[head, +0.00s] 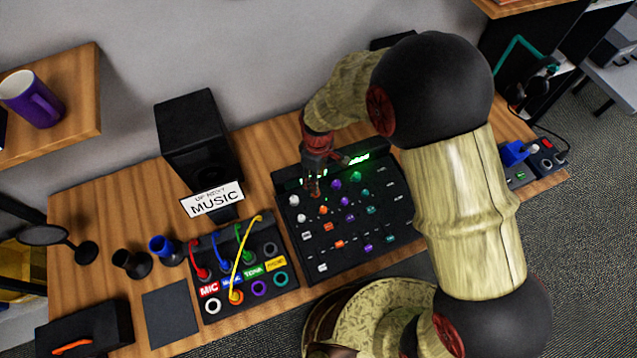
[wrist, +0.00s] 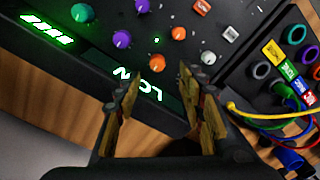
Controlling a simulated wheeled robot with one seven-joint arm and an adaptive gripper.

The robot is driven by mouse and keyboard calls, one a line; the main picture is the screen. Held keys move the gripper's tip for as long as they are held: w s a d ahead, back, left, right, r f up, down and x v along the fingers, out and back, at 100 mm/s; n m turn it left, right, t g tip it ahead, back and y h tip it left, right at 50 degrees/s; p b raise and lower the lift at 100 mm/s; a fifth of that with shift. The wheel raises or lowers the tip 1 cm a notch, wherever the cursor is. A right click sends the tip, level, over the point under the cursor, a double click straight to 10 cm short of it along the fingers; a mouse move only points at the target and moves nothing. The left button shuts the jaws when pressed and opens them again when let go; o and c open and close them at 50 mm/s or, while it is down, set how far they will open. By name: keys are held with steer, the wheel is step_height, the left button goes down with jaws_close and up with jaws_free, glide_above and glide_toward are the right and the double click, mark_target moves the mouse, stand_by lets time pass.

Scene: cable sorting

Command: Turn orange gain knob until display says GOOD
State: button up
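The black mixer (head: 292,242) stands on the desk, with rows of coloured knobs and buttons. In the wrist view, two orange knobs show: one nearest the display (wrist: 164,59) and another a row farther off (wrist: 179,33). I cannot read which one is labelled gain. The mixer's display (wrist: 148,88) shows LOW, upside down in the wrist view. My gripper (wrist: 160,76) is open, its fingers apart over the display edge, with the nearest orange knob just beyond and between the tips. In the head view, my gripper (head: 314,188) hides that knob and much of the display.
Purple (wrist: 122,39) and green (wrist: 81,12) knobs sit beside the orange ones. A cable box (head: 238,270) with coloured cables is left of the mixer. A speaker (head: 195,130) and a MUSIC sign (head: 212,200) stand behind it. A blue plug (head: 518,152) lies far right.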

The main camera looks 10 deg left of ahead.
steer(key=shift+w+f, duration=0.2)
steer(key=shift+f, duration=0.2)
step_height(320, 180, down, 7)
steer(key=shift+a+f+b, duration=0.15)
steer(key=shift+b, duration=0.55)
steer(key=c, duration=0.3)
jaws_close()
